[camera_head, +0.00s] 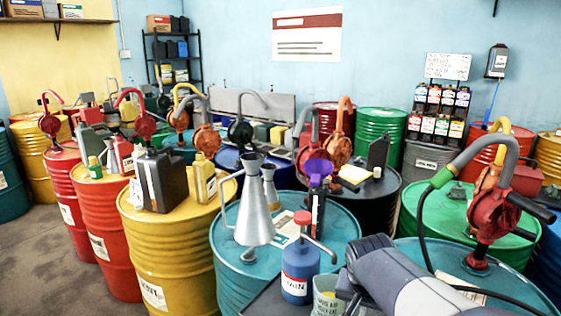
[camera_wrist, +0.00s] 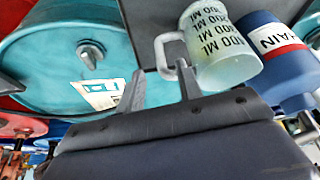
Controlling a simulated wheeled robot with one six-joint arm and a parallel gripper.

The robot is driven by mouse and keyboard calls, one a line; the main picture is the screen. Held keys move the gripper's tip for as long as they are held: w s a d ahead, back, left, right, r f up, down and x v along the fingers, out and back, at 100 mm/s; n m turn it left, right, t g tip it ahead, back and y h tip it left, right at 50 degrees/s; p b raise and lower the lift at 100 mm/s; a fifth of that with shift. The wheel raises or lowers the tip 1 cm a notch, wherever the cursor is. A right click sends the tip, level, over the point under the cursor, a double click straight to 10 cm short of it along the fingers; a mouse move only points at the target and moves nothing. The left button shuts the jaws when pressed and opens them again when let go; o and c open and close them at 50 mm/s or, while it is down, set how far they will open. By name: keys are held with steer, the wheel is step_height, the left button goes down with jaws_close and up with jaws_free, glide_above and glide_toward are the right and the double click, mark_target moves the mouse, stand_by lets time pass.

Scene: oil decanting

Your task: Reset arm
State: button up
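A translucent measuring jug (camera_wrist: 225,62) with black ML markings is just beyond the right finger. Its handle (camera_wrist: 161,50) comes close to the fingertips; I cannot tell whether they touch. In the head view my grey arm enters at lower right, and its end is beside the jug (camera_head: 326,296). The fingers are not clearly visible there.
A blue container with a red pump top (camera_head: 300,272) stands by the jug. It also shows in the wrist view (camera_wrist: 275,50). A metal funnel can (camera_head: 254,205) stands on a teal drum (camera_head: 232,262). A red hand pump (camera_head: 490,215) rises at right. Drums crowd the room; floor shows at lower left.

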mark_target(362, 315)
steer(key=x, duration=0.7)
steer(key=shift+f, duration=0.2)
steer(key=shift+r, duration=0.15)
steer(key=shift+r, duration=0.15)
